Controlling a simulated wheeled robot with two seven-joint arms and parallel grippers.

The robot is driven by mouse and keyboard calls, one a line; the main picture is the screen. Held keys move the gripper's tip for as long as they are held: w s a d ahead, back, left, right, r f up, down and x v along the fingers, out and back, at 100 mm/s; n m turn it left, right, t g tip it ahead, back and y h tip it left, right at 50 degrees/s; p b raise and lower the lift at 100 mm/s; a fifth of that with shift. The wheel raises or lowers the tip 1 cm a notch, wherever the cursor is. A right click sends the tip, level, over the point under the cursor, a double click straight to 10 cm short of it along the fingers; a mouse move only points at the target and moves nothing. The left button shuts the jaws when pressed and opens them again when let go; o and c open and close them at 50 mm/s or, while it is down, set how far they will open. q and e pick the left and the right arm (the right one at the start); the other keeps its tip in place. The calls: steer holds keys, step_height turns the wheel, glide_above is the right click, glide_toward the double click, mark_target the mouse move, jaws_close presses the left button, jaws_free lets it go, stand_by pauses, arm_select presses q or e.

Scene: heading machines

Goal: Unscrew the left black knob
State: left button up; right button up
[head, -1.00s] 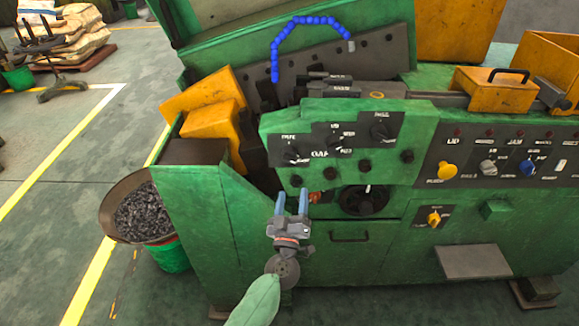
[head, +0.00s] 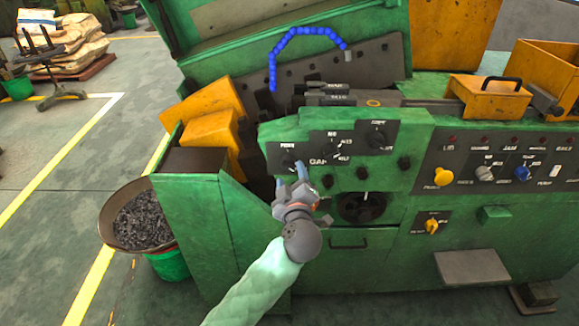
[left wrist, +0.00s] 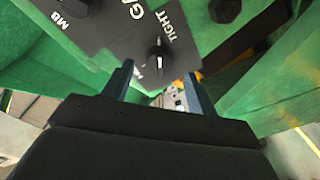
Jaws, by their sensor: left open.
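The dark control panel (head: 322,148) on the green machine carries several black knobs. Its leftmost black knob (head: 290,162) is just beyond my left fingertips. My left gripper (head: 293,174) is open and empty, its fingers pointing up at the panel's left part. In the left wrist view, a black knob (left wrist: 158,62) with a white pointer mark sits near the word TIGHT, ahead of and between the open fingertips of my left gripper (left wrist: 157,78). I see no clear contact. My right gripper is not in view.
More black knobs (head: 363,172) stick out of the green front below the panel. A round black dial (head: 362,207) is lower right. A pan of dark pieces (head: 145,215) stands left of the machine. A yellow knob (head: 443,177) is farther right.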

mark_target(289, 168)
arm_select(q)
steer(key=shift+w+a+p, duration=0.2)
steer(key=shift+w+p, duration=0.2)
steer(key=shift+w, duration=1.5)
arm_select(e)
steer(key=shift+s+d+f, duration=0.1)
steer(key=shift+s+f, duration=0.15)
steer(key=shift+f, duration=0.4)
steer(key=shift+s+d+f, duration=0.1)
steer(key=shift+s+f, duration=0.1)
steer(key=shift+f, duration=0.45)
arm_select(q)
steer(key=shift+c, duration=0.2)
steer(key=c, duration=0.9)
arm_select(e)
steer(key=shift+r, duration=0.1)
